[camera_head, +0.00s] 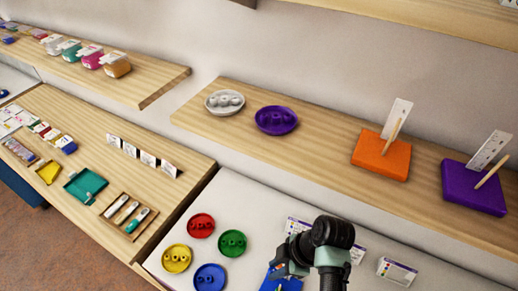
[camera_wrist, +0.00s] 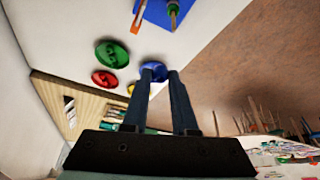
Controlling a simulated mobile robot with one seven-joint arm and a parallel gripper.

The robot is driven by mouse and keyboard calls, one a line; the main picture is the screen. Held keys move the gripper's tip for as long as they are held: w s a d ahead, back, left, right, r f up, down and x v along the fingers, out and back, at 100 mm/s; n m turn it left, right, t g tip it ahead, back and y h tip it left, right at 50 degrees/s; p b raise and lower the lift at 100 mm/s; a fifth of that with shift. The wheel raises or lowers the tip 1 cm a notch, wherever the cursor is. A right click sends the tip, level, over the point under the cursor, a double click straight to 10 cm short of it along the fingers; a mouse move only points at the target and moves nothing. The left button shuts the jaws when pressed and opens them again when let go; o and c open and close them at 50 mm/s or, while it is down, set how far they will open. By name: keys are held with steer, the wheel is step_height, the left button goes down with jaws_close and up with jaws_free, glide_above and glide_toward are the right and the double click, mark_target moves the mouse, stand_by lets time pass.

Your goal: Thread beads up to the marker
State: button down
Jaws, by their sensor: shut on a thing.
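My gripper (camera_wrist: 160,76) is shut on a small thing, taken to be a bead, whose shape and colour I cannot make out. In the wrist view a blue dish (camera_wrist: 154,68) lies behind the fingertips. A blue board (camera_wrist: 160,12) with an upright peg, something green on it, stands beyond the fingers. In the head view this board (camera_head: 279,284) is mostly hidden by my gripper (camera_head: 287,272). Red (camera_head: 201,225), green (camera_head: 232,243), yellow (camera_head: 177,258) and blue (camera_head: 210,278) dishes of beads sit left of it on the white table.
White (camera_head: 224,102) and purple (camera_head: 276,120) dishes, an orange board (camera_head: 381,156) and a purple board (camera_head: 473,188) stand on the wooden shelf behind. Printed cards (camera_head: 397,271) lie right of my arm. A wooden table (camera_head: 95,148) with trays is at left.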

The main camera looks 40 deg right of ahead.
steer(key=shift+s+d+r+p, duration=0.1)
steer(key=shift+s+r+p, duration=0.2)
steer(key=shift+s+p, duration=0.15)
steer(key=shift+s+d+r+p, duration=0.1)
steer(key=shift+s+r+p, duration=0.2)
steer(key=shift+s, duration=0.25)
steer(key=shift+s+d+f+b, duration=0.1)
steer(key=shift+s+f+b, duration=0.1)
steer(key=shift+f+b, duration=1.05)
steer(key=shift+s+f+b, duration=0.15)
steer(key=shift+f+b, duration=0.8)
steer(key=shift+f, duration=0.5)
steer(key=shift+f+b, duration=0.6)
steer(key=shift+f, duration=0.25)
steer(key=shift+f+b, duration=0.65)
steer(key=shift+f, duration=0.2)
steer(key=c, duration=0.6)
jaws_free()
steer(key=shift+r, duration=0.15)
